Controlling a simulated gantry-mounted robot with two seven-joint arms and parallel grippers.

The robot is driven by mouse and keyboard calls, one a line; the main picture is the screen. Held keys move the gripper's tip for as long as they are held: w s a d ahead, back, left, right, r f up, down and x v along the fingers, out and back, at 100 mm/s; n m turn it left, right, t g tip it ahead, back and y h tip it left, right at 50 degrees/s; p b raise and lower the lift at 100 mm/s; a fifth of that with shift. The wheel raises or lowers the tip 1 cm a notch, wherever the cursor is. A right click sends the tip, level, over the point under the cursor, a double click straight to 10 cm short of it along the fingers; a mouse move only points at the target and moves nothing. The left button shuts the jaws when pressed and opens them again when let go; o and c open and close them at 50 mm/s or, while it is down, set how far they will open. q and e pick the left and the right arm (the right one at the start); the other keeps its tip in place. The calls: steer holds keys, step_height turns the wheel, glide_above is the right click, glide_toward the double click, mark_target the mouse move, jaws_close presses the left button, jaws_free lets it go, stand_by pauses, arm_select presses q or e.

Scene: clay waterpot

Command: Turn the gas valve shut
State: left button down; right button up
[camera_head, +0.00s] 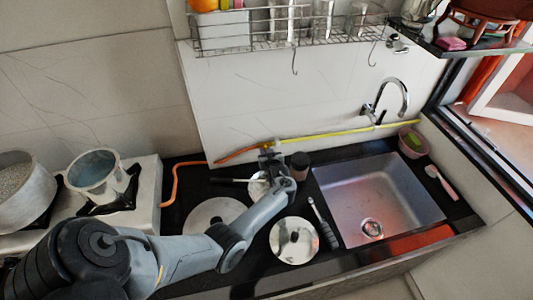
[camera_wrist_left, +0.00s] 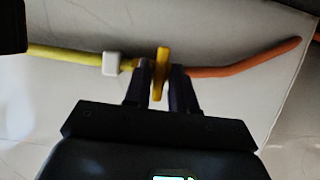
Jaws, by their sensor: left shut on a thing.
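The gas valve shows in the left wrist view as a flat yellow handle (camera_wrist_left: 161,66) at the joint of a yellow pipe (camera_wrist_left: 62,52) and an orange hose (camera_wrist_left: 240,68). My left gripper (camera_wrist_left: 160,84) has one dark finger on each side of the handle and is shut on it. In the head view my left gripper (camera_head: 271,154) is at the back wall, where the yellow pipe (camera_head: 345,131) meets the orange hose (camera_head: 235,154); it mostly hides the valve there. My right gripper is in neither view.
A steel sink (camera_head: 378,198) with a faucet (camera_head: 391,98) is at the right. Pot lids (camera_head: 294,241) and a brush (camera_head: 323,222) lie on the black counter. A stove with pots (camera_head: 95,172) is at the left. A wire rack (camera_head: 280,31) hangs above.

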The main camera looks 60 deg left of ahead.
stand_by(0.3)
arm_select(q)
steer(key=c, duration=1.2)
jaws_free()
steer(key=shift+o, duration=0.2)
steer(key=shift+d+r, duration=0.1)
steer(key=p+v, duration=0.1)
steer(key=v, duration=0.9)
steer(key=shift+d+p, duration=0.3)
steer(key=shift+p, duration=0.05)
steer(key=shift+s, duration=0.1)
